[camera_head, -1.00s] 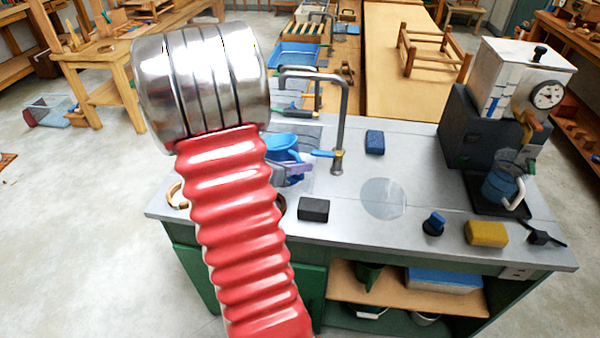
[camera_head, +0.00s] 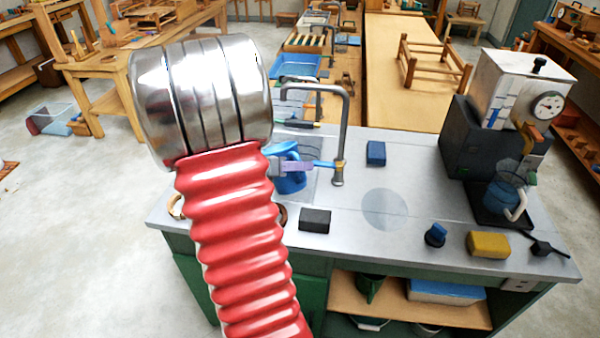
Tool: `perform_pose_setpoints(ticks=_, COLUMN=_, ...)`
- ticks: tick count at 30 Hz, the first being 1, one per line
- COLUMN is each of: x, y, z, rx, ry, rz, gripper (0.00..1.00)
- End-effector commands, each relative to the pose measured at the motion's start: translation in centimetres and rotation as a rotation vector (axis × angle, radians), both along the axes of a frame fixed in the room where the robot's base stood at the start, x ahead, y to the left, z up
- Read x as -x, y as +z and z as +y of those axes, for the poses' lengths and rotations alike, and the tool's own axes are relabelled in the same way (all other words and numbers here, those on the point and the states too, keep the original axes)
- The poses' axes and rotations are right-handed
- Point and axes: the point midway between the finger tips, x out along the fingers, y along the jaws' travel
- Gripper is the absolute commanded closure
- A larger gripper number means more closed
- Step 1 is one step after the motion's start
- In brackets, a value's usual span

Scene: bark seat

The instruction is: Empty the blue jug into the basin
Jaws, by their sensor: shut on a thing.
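The blue jug (camera_head: 290,183) is over the sunken metal basin (camera_head: 311,187) in the bench top, left of the tap. My arm hides part of the jug and the basin's left side. A lavender finger of my gripper (camera_head: 297,167) lies across the jug, and my gripper is shut on it. The jug looks tilted, but its mouth and contents are not clearly seen. I see no stream of liquid.
The grey tap (camera_head: 340,140) with a blue lever stands close right of the jug. A black block (camera_head: 315,220), a blue sponge (camera_head: 376,153) and a yellow sponge (camera_head: 488,244) lie on the bench. A machine (camera_head: 500,130) stands at the right. The bench middle is clear.

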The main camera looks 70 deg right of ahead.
Motion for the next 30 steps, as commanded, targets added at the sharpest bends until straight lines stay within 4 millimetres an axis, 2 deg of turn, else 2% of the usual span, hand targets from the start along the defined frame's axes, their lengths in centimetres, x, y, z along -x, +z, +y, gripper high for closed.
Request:
perform_pose_setpoints(ticks=15, x=-0.4, y=1.8, z=-0.3, rx=-0.057, ry=0.0, rz=0.084, gripper=1.0)
perform_pose_setpoints(ticks=30, x=-0.4, y=2.0, z=-0.3, rx=-0.065, ry=-0.001, rz=0.093, gripper=1.0)
